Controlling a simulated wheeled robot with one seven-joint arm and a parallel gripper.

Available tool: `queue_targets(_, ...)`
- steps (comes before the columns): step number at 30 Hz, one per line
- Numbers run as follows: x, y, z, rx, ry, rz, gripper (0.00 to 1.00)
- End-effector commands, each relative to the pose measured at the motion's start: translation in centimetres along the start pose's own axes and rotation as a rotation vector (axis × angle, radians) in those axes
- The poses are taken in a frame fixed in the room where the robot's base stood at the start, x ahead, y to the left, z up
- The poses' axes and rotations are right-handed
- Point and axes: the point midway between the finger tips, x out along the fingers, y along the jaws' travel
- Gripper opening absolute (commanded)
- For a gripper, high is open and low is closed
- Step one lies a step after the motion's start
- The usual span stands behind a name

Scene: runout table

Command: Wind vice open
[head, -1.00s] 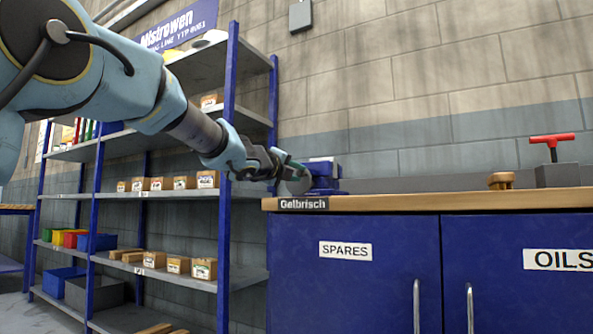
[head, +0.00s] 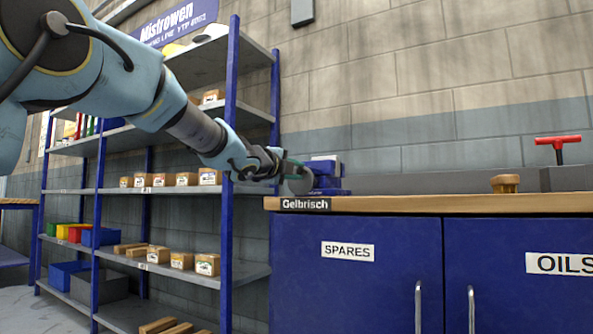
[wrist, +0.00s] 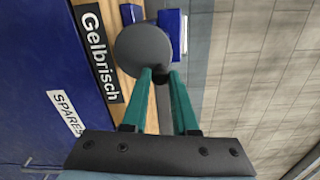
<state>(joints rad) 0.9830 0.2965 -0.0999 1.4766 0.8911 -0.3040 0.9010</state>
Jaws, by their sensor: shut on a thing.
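The blue vice (head: 324,174) sits on the left end of the wooden bench top. A grey round disc, its handwheel (head: 300,181), faces the shelf side. In the wrist view the handwheel (wrist: 143,50) stands in front of the blue vice body (wrist: 171,28), which it partly hides. My gripper (head: 286,164) reaches in from the left, at the wheel. In the wrist view its green fingers (wrist: 160,76) are closed on a small dark knob (wrist: 161,77) at the wheel's rim. The knob is mostly hidden between the fingertips. The vice jaws' gap cannot be made out.
The bench top (head: 420,203) carries a small wooden knob-like object (head: 505,183) and a red T-handle (head: 558,142) on a grey block farther right. Blue cupboards (head: 350,285) are below. A blue-post shelf rack (head: 232,150) with boxes stands close to my arm.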

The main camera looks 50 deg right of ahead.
Motion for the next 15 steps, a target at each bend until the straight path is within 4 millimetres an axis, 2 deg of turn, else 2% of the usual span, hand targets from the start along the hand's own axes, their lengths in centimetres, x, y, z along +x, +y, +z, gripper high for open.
queue_targets(7, 0.02, -0.62, 0.66, -0.212, 0.0, 0.002, 0.0)
queue_targets(15, 0.02, -0.34, 0.7, -0.272, 0.001, 0.0, 0.0)
